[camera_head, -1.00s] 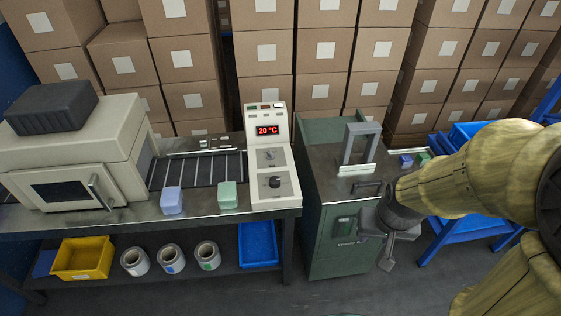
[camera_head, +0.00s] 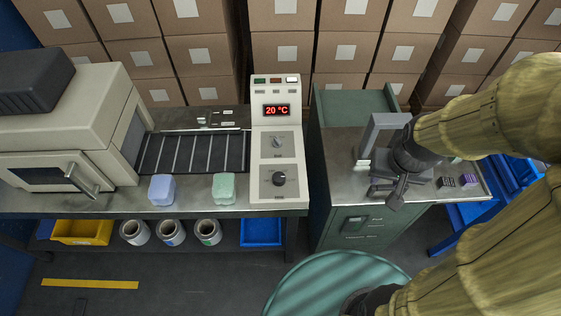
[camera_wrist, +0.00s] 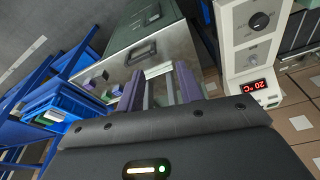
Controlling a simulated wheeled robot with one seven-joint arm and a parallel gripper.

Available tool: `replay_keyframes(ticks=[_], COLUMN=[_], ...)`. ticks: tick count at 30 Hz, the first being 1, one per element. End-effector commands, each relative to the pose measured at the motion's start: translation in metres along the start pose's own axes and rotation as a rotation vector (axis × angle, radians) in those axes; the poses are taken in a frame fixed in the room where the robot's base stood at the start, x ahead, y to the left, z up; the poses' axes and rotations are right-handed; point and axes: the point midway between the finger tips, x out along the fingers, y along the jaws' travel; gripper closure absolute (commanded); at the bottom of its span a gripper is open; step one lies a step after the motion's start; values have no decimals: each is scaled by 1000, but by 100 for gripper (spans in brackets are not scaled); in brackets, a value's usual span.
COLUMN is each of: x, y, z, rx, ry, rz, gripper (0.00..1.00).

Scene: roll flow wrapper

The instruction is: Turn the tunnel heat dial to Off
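The control panel (camera_head: 290,152) is a pale upright console at the right end of the wrapper. Its red display (camera_head: 276,111) reads 20 °C. Below it are a small grey upper knob (camera_head: 277,142) and a larger black lower dial (camera_head: 279,179). Their lettering is too small to read, so I cannot tell which is the tunnel heat dial or its setting. In the wrist view the panel (camera_wrist: 233,70) appears upside down at the upper right. My gripper (camera_head: 393,192) is right of the panel, over the green cabinet, apart from both dials.
A grey upright frame (camera_head: 370,137) stands on the green cabinet (camera_head: 345,228), close to my gripper. Light blue (camera_head: 161,190) and green (camera_head: 223,188) blocks sit left of the panel at the bench's front. Stacked cartons (camera_head: 285,52) stand behind. Space before the panel is open.

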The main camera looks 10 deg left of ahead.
Motion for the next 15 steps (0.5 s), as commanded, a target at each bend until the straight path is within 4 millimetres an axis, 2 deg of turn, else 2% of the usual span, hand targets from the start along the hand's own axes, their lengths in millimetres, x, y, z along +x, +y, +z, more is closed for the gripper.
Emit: replay_keyframes(ticks=[11, 15], x=[0, 0], y=[0, -3], z=[0, -3], rx=[0, 6], ry=[0, -3], rz=[0, -2], gripper=[64, 41])
